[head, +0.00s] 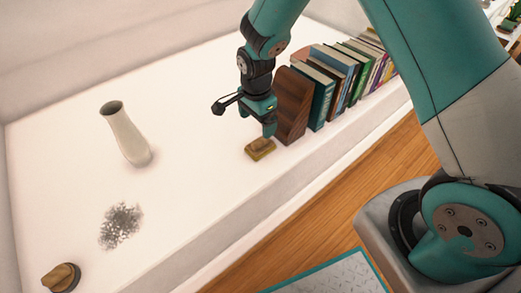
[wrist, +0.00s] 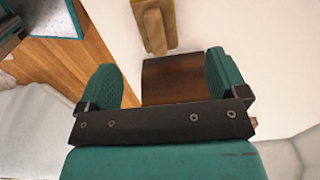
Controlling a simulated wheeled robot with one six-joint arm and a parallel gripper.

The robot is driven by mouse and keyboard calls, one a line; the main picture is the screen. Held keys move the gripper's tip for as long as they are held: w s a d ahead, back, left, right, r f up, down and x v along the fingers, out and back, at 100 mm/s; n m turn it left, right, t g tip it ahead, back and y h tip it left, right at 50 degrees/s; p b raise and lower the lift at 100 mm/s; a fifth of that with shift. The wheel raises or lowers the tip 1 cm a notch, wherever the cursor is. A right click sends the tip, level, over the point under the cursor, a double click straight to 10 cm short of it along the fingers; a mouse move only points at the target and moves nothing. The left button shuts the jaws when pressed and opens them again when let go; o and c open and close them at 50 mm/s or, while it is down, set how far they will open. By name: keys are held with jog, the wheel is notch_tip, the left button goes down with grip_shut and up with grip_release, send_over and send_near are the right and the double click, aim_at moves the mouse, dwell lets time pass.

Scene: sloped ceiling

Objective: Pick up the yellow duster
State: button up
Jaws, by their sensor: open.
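The yellow duster (head: 260,153), a small block with a wooden grip on top, lies on the white ledge just left of the wooden bookend. In the wrist view the duster (wrist: 155,25) shows at the top edge, partly cut off, beyond the fingertips. My gripper (head: 268,128) hangs just above the duster's right part in the head view, close to the bookend; whether it touches is unclear. In the wrist view my gripper (wrist: 168,82) is open, with its teal fingers apart and nothing held. Brown wood shows between them.
The wooden bookend (head: 292,105) and a row of books (head: 345,75) stand right of my gripper. A pale vase (head: 124,135), a grey dust patch (head: 121,226) and a second, dark-based duster (head: 61,277) are to the left. The ledge between is clear.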

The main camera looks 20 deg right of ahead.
aim_at(258, 140)
notch_tip(258, 140, down, 5)
jog(key=shift+r+b, duration=0.2)
jog(key=shift+b, duration=0.3)
jog(key=f, duration=0.1)
jog(key=f+b, duration=0.1)
jog(key=f, duration=0.1)
jog(key=f+b, duration=0.1)
jog(key=f, duration=0.1)
jog(key=shift+s+d+f, duration=0.1)
jog(key=shift+s, duration=0.2)
jog(key=shift+c, duration=0.2)
jog(key=c, duration=1.1)
jog(key=shift+o, duration=0.2)
notch_tip(258, 140, up, 20)
jog(key=p, duration=0.5)
jog(key=shift+p, duration=0.35)
